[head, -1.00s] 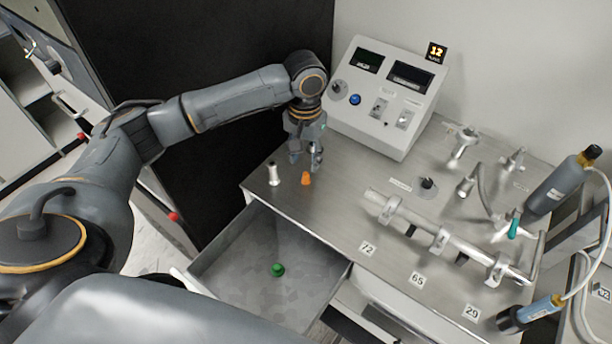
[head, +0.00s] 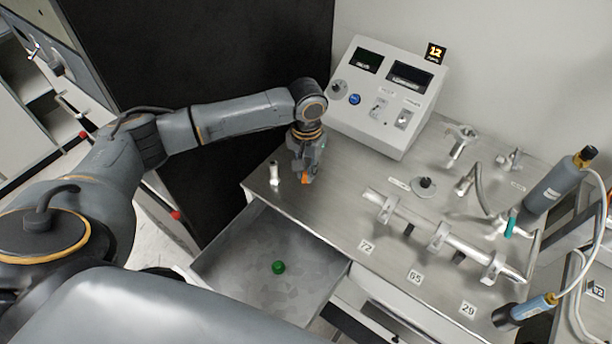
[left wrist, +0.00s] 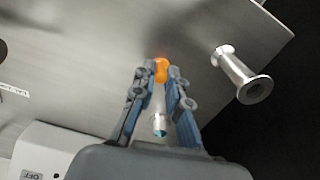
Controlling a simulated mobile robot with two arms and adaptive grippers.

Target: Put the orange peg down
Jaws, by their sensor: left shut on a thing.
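The orange peg (head: 307,179) is at the left front part of the metal bench top, close to the edge above the open drawer. My left gripper (head: 306,170) points down and is shut on it. In the left wrist view the peg (left wrist: 161,70) shows between the two fingertips (left wrist: 162,76). The fingers hide part of the peg, and I cannot tell whether its base touches the bench. My right gripper is not in view.
A silver spool-shaped post (head: 274,174) stands just left of my left gripper. The open drawer (head: 235,262) holds a green peg (head: 278,267). A control box (head: 385,95) stands behind, and a metal pipe assembly (head: 440,235) lies to the right. The bench between is clear.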

